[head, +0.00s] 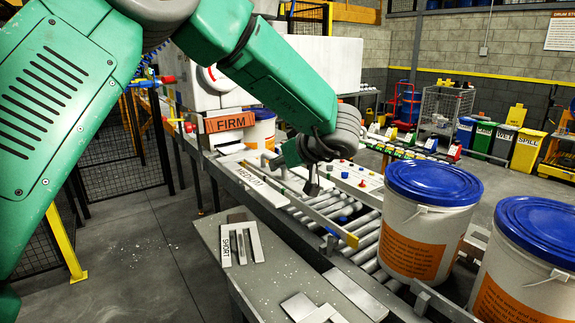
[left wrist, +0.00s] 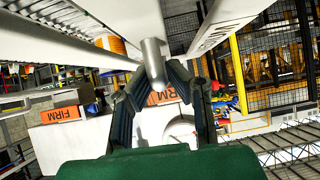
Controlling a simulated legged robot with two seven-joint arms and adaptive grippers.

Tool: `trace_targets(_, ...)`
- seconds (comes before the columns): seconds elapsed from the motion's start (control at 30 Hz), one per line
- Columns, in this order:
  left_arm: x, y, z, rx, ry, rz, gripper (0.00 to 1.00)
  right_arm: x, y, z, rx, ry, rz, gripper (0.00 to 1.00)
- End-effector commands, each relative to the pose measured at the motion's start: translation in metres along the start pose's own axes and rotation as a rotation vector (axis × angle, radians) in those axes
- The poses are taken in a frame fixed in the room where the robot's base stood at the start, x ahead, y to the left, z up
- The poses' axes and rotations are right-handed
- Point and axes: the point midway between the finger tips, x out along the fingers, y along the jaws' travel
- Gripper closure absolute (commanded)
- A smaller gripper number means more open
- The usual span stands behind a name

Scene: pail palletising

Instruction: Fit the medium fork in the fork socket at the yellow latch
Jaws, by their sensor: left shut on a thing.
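My left gripper (head: 312,186) points down over the roller conveyor, beside a pale bar marked MEDIUM (head: 262,183), which I take for the medium fork. In the left wrist view, the fingers (left wrist: 158,88) are shut around a grey round peg (left wrist: 153,58), with pale bars close around it. The join between peg and fork is hidden. A bar with a yellow end (head: 350,239), perhaps the yellow latch, lies to the right of the gripper over the rollers. I cannot make out the fork socket. My right gripper is not in view.
A fork marked SHORT (head: 241,243) lies on the grey bench (head: 210,238) in front. Two white pails with blue lids (head: 434,183) (head: 541,229) stand at right.

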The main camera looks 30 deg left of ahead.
Motion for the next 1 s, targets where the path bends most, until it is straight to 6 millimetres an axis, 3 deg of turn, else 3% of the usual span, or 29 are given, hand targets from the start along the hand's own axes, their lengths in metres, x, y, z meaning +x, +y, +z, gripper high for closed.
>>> trace_targets(0.4, -0.012, 0.002, -0.001, -0.003, 0.022, 0.003, 1.00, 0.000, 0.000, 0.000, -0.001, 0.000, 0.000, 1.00)
trace_targets(1.0, -0.004, -0.004, -0.002, -0.006, 0.016, -0.001, 1.00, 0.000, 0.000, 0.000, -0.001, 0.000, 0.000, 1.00)
